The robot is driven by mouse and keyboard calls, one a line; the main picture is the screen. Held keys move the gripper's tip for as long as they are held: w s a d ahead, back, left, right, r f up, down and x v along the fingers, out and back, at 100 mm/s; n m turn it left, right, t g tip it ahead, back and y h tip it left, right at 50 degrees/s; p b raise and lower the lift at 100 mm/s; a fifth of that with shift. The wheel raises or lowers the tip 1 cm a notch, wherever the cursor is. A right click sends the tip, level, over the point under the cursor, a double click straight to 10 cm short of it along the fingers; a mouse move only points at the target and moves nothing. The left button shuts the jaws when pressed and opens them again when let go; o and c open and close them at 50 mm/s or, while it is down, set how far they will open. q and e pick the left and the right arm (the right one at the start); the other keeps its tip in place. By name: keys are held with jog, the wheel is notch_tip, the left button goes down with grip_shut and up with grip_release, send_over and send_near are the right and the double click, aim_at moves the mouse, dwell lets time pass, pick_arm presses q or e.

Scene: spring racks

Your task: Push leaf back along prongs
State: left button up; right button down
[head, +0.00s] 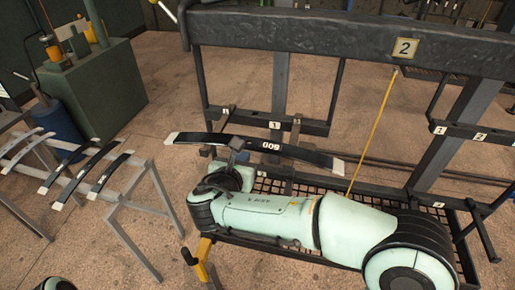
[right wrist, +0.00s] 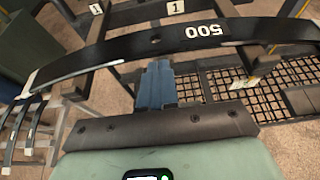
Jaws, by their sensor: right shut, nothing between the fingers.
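The leaf is a long, dark, slightly curved strip (head: 258,148) with pale ends and an upside-down white number. It lies across two prongs of the rack marked 1; it also spans the right wrist view (right wrist: 130,42). The left prong (right wrist: 82,82) and right prong (right wrist: 256,62) show under it there. My right gripper (head: 238,146) is at the near edge of the leaf, left of the number. Its blue-grey fingers (right wrist: 156,72) are shut and empty, with tips close to the leaf's near edge; whether they touch I cannot tell. My left gripper is not in view.
A heavy dark beam marked 2 (head: 330,38) spans the top, with a yellow cord (head: 372,130) hanging from it. A mesh shelf (head: 270,186) lies below the leaf. A grey stand (head: 150,200) with several leaves is at left. More prongs (head: 470,131) are at right.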

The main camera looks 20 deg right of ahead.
aim_at(247, 146)
jog(key=shift+w+d+r+p, duration=0.1)
jog(key=shift+w+d+p, duration=0.2)
jog(key=shift+w+d, duration=0.35)
jog(key=shift+w+d+f+p, duration=0.1)
jog(key=shift+w+d+p, duration=0.25)
jog(key=shift+w, duration=0.55)
jog(key=shift+w+d+r+p, duration=0.1)
jog(key=shift+w+d+p, duration=0.1)
jog(key=shift+w+d, duration=0.85)
jog(key=shift+w, duration=0.3)
jog(key=shift+w+d, duration=0.35)
jog(key=shift+w, duration=0.3)
jog(key=shift+s+a+f, duration=0.1)
jog(key=shift+f, duration=0.1)
jog(key=shift+s+a+b, duration=0.3)
jog(key=shift+s+a, duration=0.2)
jog(key=shift+s, duration=0.2)
jog(key=shift+s+a+b, duration=0.3)
jog(key=shift+s+a, duration=0.2)
jog(key=shift+s, duration=0.2)
jog(key=shift+s+a+r, duration=0.15)
jog(key=shift+s, duration=0.2)
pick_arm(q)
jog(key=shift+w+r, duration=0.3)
pick_arm(e)
jog(key=shift+w, duration=0.1)
